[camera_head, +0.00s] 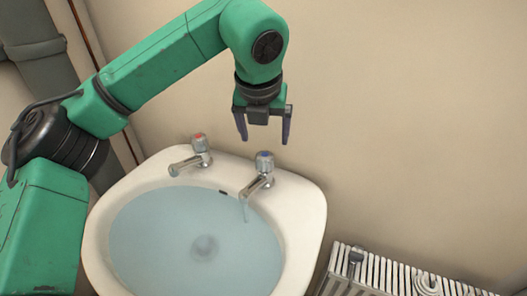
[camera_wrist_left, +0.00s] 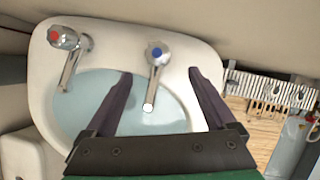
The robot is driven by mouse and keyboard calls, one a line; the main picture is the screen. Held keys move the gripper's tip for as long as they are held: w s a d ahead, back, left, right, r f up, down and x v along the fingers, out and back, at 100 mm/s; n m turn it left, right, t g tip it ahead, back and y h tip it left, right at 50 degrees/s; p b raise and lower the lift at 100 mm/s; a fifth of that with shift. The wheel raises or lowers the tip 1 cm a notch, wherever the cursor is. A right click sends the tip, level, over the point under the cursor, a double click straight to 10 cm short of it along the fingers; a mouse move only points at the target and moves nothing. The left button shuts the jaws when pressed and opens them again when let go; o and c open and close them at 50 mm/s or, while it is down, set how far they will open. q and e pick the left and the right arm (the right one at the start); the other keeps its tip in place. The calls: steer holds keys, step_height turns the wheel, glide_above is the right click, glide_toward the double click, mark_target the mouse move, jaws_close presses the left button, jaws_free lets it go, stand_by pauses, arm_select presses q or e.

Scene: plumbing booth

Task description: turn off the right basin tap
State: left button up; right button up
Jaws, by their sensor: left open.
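The right basin tap (camera_head: 261,175) has a chrome body and a blue-marked knob. A thin stream of water runs from its spout into the basin. In the left wrist view this tap (camera_wrist_left: 156,62) stands between my open fingers, beyond their tips. The left basin tap (camera_head: 195,157) has a red-marked knob; no stream shows from it. The white basin (camera_head: 312,205) holds bluish water. My left gripper (camera_head: 263,127) is open and empty, pointing down above the right tap and apart from it; it also shows in the left wrist view (camera_wrist_left: 160,75). My right gripper is not in view.
A white radiator (camera_head: 385,278) stands low to the right of the basin, with tool-like items on it. Grey pipes (camera_head: 40,50) run up the wall at the far left. The beige wall (camera_head: 410,110) behind and right of the gripper is bare.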

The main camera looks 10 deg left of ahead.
mark_target(264, 155)
arm_select(q)
steer(key=x, duration=0.5)
steer(key=shift+w+a+f, duration=0.25)
steer(key=shift+a+f, duration=0.05)
steer(key=shift+a, duration=0.05)
steer(key=x, duration=0.3)
steer(key=shift+w+f, duration=0.2)
steer(key=shift+w+d+f, duration=0.1)
steer(key=shift+f, duration=0.2)
steer(key=shift+w+f, duration=0.1)
steer(key=shift+f, duration=0.15)
steer(key=c, duration=1.4)
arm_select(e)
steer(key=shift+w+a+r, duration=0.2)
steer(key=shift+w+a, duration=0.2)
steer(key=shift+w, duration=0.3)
